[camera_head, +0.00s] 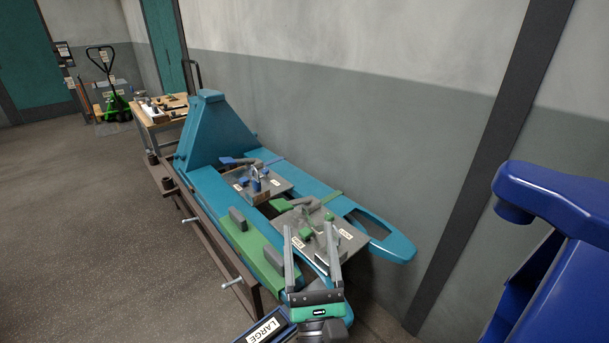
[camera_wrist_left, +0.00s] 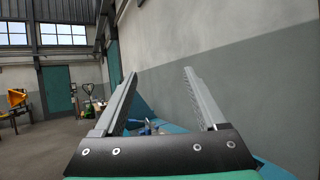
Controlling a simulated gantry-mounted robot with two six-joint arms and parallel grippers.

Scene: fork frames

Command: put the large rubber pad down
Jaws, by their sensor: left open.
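My left gripper (camera_head: 308,228) is open, its two grey fingers spread with nothing between them. In the left wrist view the gripper (camera_wrist_left: 160,76) is also empty. It is above the near end of the teal fork frame (camera_head: 205,185). A dark grey block (camera_head: 238,218), perhaps a rubber pad, stands on the green strip (camera_head: 258,252) along the frame's near side. Another dark block (camera_head: 274,259) is at the strip's nearer end, just left of the gripper. I cannot tell which is the large pad. My right gripper is not in view.
Two trays with blue parts (camera_head: 255,180) and green parts (camera_head: 305,232) sit on the frame. A dark blue holder labelled LARGE (camera_head: 262,331) is at the bottom edge. A brown rail with clamp handles (camera_head: 232,282) runs along the left. A wall (camera_head: 370,130) stands close behind.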

